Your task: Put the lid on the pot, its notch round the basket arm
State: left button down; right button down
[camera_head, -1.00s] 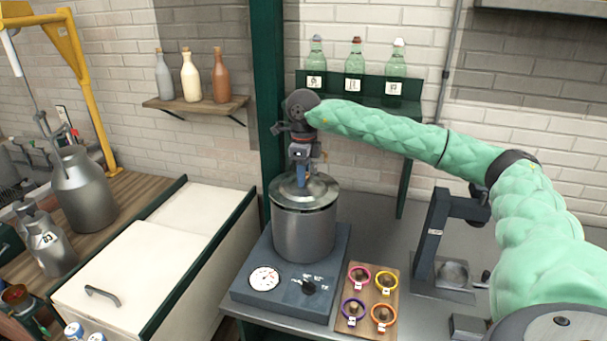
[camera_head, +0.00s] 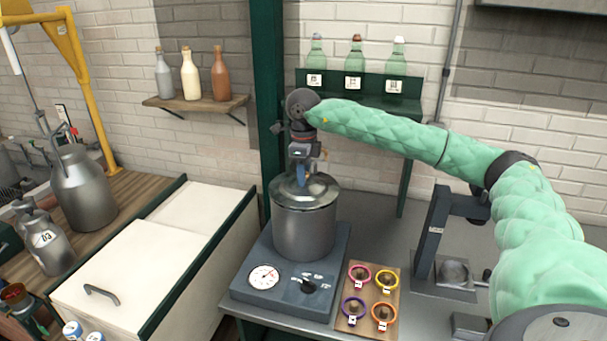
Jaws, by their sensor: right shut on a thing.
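The steel pot (camera_head: 303,229) stands on a dark base unit with a dial and a knob. The shiny metal lid (camera_head: 312,190) lies across the pot's top and looks nearly level. My right gripper (camera_head: 302,181) is above the pot, pointing down, shut on the lid's handle. The arm comes in from the right. The notch and the basket arm are too small or hidden behind the gripper, so I cannot tell how they sit. My left gripper is not in view.
A wooden board (camera_head: 345,322) with several coloured rings lies in front right of the pot. A dark stand (camera_head: 433,235) is to the right. A green post (camera_head: 268,110) rises close behind the pot. A white chest (camera_head: 150,262) is at left.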

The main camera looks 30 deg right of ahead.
jog(key=shift+f, duration=0.1)
jog(key=shift+f+b, duration=0.25)
jog(key=shift+b, duration=0.15)
jog(key=shift+r, duration=0.1)
jog(key=c, duration=1)
grip_release()
jog(key=shift+c, duration=0.3)
jog(key=shift+r+p, duration=1)
jog(key=shift+r, duration=2.45)
